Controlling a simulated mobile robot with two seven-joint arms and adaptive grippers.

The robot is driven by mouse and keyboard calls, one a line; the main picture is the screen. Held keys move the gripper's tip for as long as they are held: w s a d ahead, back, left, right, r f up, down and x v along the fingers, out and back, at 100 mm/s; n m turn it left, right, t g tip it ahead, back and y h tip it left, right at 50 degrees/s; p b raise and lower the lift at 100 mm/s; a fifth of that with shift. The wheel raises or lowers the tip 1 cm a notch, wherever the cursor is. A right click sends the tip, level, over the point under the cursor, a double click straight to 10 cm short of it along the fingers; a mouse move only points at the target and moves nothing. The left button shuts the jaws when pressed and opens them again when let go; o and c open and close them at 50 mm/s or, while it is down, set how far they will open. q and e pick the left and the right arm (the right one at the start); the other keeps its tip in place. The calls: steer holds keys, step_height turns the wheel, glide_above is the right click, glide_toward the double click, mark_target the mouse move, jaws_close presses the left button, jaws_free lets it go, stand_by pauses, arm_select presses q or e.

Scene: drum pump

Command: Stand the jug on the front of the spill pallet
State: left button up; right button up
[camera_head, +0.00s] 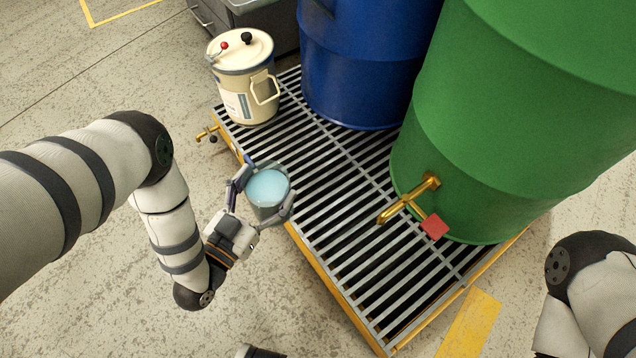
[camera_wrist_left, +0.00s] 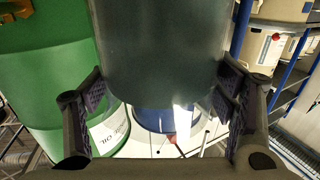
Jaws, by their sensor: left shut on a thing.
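The jug (camera_head: 266,204), a grey see-through vessel with pale blue inside at its open top, is between the fingers of my left gripper (camera_head: 264,200). The gripper is shut around its sides. The jug looks upright in the head view, over or beside the near left edge of the spill pallet (camera_head: 345,262). I cannot tell whether its base touches the grating. In the left wrist view the jug (camera_wrist_left: 163,50) fills the middle between both finger pads, its ends out of sight. My right gripper is not in view; only part of the right arm shows at the lower right.
A green drum (camera_head: 500,130) with a brass tap (camera_head: 408,203) and red handle stands on the pallet's right. A blue drum (camera_head: 360,70) and a cream can (camera_head: 243,85) stand at its back. Another brass tap (camera_head: 207,133) sticks out left. The pallet's front grating is bare.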

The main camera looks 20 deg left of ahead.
mark_target(277, 178)
arm_select(q)
steer(key=w+f+b, duration=0.1)
steer(key=w+b, duration=0.1)
steer(key=w+f+b, duration=0.2)
steer(key=b, duration=0.1)
steer(key=shift+w+d+f, duration=0.15)
steer(key=shift+w+f, duration=0.05)
steer(key=shift+w, duration=0.2)
steer(key=w+d+f+b, duration=0.2)
steer(key=w+f+b, duration=0.6)
steer(key=w+f, duration=0.1)
steer(key=shift+w+f, duration=0.35)
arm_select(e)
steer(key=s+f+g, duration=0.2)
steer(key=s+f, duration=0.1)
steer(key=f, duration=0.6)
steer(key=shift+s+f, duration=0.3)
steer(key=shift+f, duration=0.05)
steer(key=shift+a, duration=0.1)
arm_select(q)
steer(key=shift+f, duration=0.1)
steer(key=o, duration=1.9)
steer(key=shift+o, duration=0.2)
